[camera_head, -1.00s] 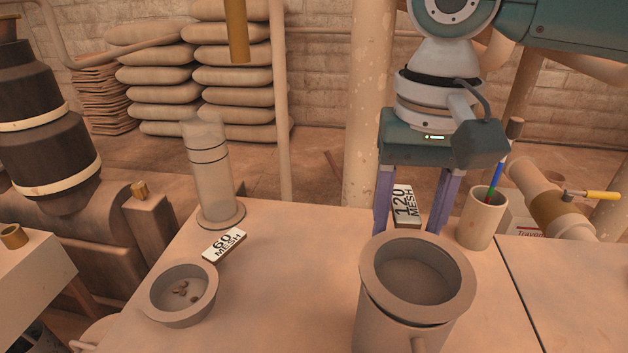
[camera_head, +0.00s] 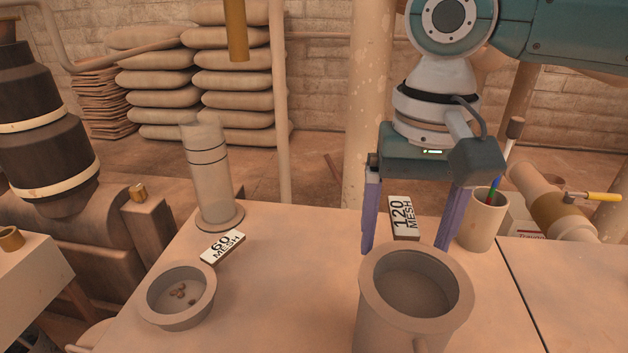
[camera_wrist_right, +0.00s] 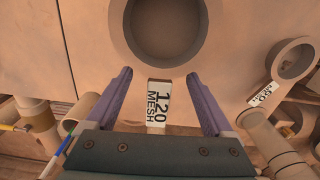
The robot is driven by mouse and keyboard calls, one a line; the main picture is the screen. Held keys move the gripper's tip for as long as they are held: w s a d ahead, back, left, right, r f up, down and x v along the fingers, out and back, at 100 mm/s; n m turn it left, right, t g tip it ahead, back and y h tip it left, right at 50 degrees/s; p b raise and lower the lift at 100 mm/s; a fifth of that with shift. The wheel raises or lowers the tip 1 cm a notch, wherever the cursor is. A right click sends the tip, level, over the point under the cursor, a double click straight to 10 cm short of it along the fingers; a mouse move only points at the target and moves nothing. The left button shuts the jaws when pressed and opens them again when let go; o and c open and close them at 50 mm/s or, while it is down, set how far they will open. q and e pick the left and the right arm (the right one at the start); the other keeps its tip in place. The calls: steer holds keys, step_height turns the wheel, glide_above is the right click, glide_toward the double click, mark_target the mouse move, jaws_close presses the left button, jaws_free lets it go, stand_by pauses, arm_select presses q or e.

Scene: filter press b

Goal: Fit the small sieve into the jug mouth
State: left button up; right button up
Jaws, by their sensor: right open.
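The small sieve, a bowl with a wide flat rim (camera_head: 372,288), sits in the mouth of the jug (camera_head: 385,335). Its rim rests over the jug's top edge and looks about level. The jug stands upright at the front of the table, its handle toward me. The wrist view shows the sieve's bowl (camera_wrist_right: 165,25) at the top. My right gripper (camera_head: 405,250) is open and empty behind the sieve, one finger to each side. In the wrist view its fingertips (camera_wrist_right: 158,74) are just short of the rim; contact is unclear. My left gripper is not in view.
A "120 MESH" tag (camera_head: 404,217) lies behind the jug, between my fingers in view. A pen cup (camera_head: 480,222) stands at right. At left are a "60 MESH" tag (camera_head: 223,246), a bowl (camera_head: 150,310) with brown bits, and an upright cylinder (camera_head: 211,185). The table middle is clear.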

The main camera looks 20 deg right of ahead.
step_height(320, 180, up, 12)
steer(key=p, duration=0.6)
steer(key=n+y, duration=0.2)
steer(key=n, duration=0.3)
glide_above(363, 290)
steer(key=shift+t, duration=0.4)
step_height(363, 290, down, 6)
steer(key=shift+r, duration=0.1)
steer(key=s+a+f+n+t+y, duration=0.1)
steer(key=s+a+f+n, duration=0.1)
steer(key=s+a, duration=0.2)
steer(key=s+d+f+t+h, duration=0.1)
steer(key=s+d+f+h, duration=0.1)
steer(key=s+d, duration=0.6)
steer(key=shift+s+d+n+t+h, duration=0.2)
steer(key=shift+s+n+t+h, duration=0.1)
steer(key=shift+s+t+h, duration=0.1)
steer(key=shift+f, duration=0.1)
